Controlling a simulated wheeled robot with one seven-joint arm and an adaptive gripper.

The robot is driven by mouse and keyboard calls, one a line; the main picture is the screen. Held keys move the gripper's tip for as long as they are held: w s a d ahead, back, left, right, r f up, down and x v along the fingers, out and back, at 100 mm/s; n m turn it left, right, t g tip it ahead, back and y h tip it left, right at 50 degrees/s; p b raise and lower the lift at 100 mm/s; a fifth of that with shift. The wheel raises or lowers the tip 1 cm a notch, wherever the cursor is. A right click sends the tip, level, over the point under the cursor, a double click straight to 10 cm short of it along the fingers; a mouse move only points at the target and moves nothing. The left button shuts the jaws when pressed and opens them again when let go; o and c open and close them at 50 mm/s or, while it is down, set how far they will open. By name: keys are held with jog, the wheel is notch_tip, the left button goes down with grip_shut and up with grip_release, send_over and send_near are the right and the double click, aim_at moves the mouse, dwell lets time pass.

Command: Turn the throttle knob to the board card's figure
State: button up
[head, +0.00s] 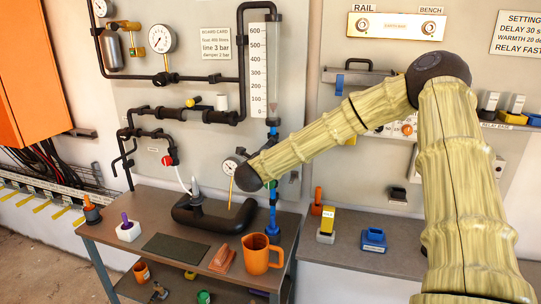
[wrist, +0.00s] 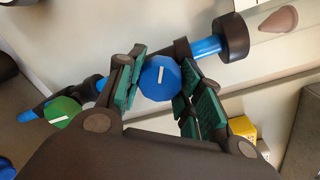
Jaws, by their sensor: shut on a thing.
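A blue many-sided knob (wrist: 160,78) with a white pointer mark sits between the pads of my gripper (wrist: 161,90) in the wrist view. The gripper is shut on it, one finger on each side. No label that names the knob shows. In the head view the arm's end hides most of the gripper and the knob. The board card (head: 216,43) hangs on the panel; it seems to read feed 400 litres, line 3 bar, damper 2 bar. A small gauge (head: 230,165) is beside the arm's end; its reading is too small to tell.
A green knob (wrist: 62,112) with a white mark is on the pipe to the left. A clear scaled tube (head: 263,70) stands above, and a larger gauge (head: 161,39) is at upper left. Below, a table holds an orange jug (head: 258,254) and a dark mat (head: 175,248).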

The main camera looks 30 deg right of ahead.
jog(key=n+b, duration=0.1)
jog(key=n, duration=0.2)
jog(key=shift+n, duration=0.3)
jog(key=n, duration=0.3)
jog(key=shift+a+r+g, duration=0.1)
jog(key=shift+g, duration=0.3)
jog(key=n+h, duration=0.1)
jog(key=n, duration=0.5)
jog(key=n+p, duration=0.1)
jog(key=n, duration=0.2)
jog(key=shift+w+n+g, duration=0.1)
jog(key=shift+n+g, duration=0.2)
jog(key=n, duration=0.3)
jog(key=shift+a+n+h+p, duration=0.1)
jog(key=shift+n+h+p, duration=0.2)
jog(key=shift+h, duration=0.1)
jog(key=n+p, duration=0.1)
jog(key=n, duration=0.3)
jog(key=shift+n, duration=1.3)
jog(key=shift+f, duration=0.2)
